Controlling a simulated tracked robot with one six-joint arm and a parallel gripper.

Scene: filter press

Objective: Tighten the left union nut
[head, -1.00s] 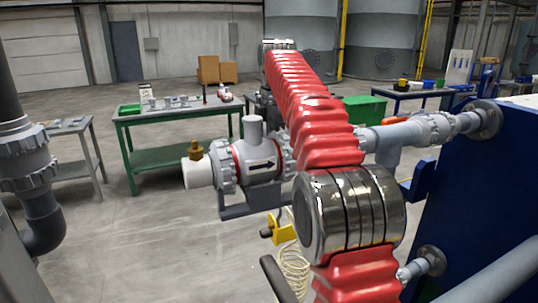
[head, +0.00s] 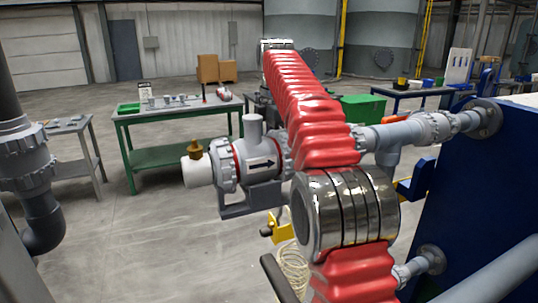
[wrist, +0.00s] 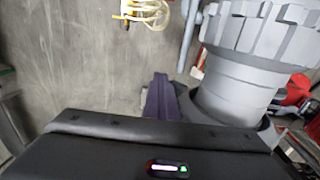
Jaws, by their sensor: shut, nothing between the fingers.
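The grey valve body (head: 262,160) with a dark arrow pointing right sits on a grey bracket in the head view. The left union nut (head: 225,165) is a ribbed grey ring on its left side, with a red band showing between nut and body. A white pipe end with a brass fitting adjoins it on the left. In the wrist view a large ribbed grey nut (wrist: 262,28) shows close at upper right; I cannot tell which nut it is. My gripper (wrist: 161,95) points out past its black housing, shut and apart from that nut. My arm hides it in the head view.
A second union nut (head: 286,157) is right of the valve, partly behind my red-sleeved arm. A yellow fitting with coiled hose (head: 282,228) hangs below. A blue panel (head: 470,200) stands at right. A green workbench (head: 180,118) is behind.

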